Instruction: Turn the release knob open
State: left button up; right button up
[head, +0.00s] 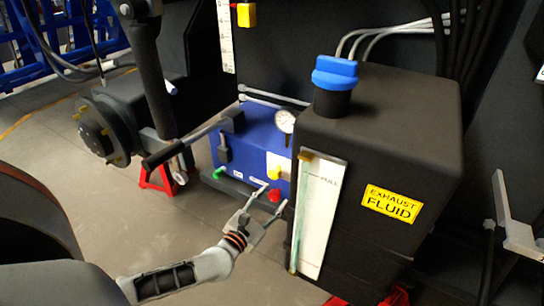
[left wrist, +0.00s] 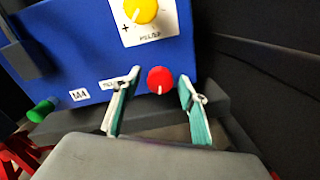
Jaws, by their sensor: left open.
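A red knob (head: 275,195) sits low on the front of a blue pump unit (head: 244,150). In the left wrist view the red knob (left wrist: 160,80) has a pale pointer mark at its lower edge. My left gripper (head: 273,197) is open, with its fingers pointing at the unit. In the left wrist view the gripper (left wrist: 159,77) has one fingertip on each side of the red knob. Gaps show between the knob and both fingers, and nothing is held. My right gripper is not in view.
A yellow knob (left wrist: 141,10) is above the red one, and a green knob (left wrist: 41,110) is at lower left. A dark tank (head: 385,130) with a blue cap stands close on the right. A lever handle (head: 165,154) juts out at the left. The floor in front is clear.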

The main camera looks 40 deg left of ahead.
pick_arm(q)
jog(key=v, duration=1.1)
jog(key=shift+s, duration=0.35)
